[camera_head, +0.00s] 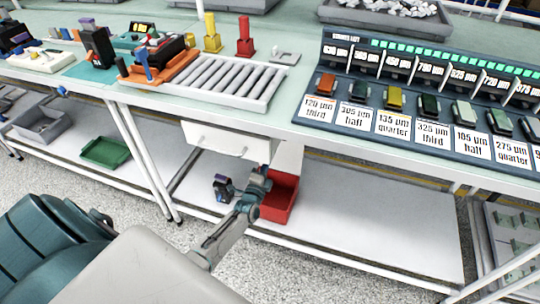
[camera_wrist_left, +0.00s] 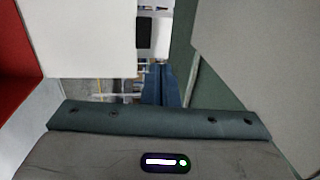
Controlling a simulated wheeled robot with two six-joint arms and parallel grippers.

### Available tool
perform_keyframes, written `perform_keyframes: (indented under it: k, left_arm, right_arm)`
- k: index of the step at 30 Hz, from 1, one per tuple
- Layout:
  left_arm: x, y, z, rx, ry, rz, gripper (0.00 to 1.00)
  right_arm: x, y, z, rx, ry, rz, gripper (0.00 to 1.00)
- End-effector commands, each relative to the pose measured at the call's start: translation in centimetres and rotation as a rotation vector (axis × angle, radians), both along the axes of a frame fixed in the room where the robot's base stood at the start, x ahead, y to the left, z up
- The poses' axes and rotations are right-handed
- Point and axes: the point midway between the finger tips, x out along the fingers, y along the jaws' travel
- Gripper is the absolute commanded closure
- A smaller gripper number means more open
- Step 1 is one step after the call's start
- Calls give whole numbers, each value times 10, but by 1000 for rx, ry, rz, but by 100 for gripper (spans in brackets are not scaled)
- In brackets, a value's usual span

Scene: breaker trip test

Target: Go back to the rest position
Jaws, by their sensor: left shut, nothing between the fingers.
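My left arm reaches in from the bottom left of the head view. Its gripper (camera_head: 260,178) is below the bench's front edge, in front of the white drawer (camera_head: 228,140) and beside the red bin (camera_head: 281,200). I cannot tell whether it touches the bin. In the left wrist view the blue fingers (camera_wrist_left: 163,88) are together with nothing held between them. A red surface, likely the bin (camera_wrist_left: 15,60), shows at the left edge of that view. My right gripper is in neither view.
A roller tray (camera_head: 225,80) and a rack of labelled breakers (camera_head: 410,100) stand on the bench (camera_head: 290,85). A small dark object (camera_head: 223,188) is left of the gripper. A green tray (camera_head: 106,151) lies on the lower shelf (camera_head: 370,225), whose right part is clear.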

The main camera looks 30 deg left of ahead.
Motion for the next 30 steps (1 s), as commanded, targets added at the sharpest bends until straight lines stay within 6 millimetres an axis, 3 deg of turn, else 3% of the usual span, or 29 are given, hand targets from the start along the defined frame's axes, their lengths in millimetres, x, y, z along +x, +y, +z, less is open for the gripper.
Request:
perform_keyframes:
  k: [11, 14, 16, 20, 23, 27, 30]
  left_arm:
    - [-12, -4, -7, -29, 23, -11, 100]
    - [-28, -12, -32, -127, 102, -42, 100]
    - [-49, -21, -61, -243, 192, -64, 100]
    - [-108, -40, -123, -514, 404, -53, 100]
    - [-165, -53, -168, -722, 565, 14, 100]
    - [-259, -67, -217, -989, 767, 198, 100]
    - [-330, -75, -242, -1144, 881, 379, 100]
  right_arm:
    - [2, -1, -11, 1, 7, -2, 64]
    - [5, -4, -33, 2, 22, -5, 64]
    - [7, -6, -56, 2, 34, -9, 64]
    - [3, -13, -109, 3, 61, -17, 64]
    - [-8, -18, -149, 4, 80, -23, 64]
    - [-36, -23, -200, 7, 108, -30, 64]
    - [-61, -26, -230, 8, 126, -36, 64]
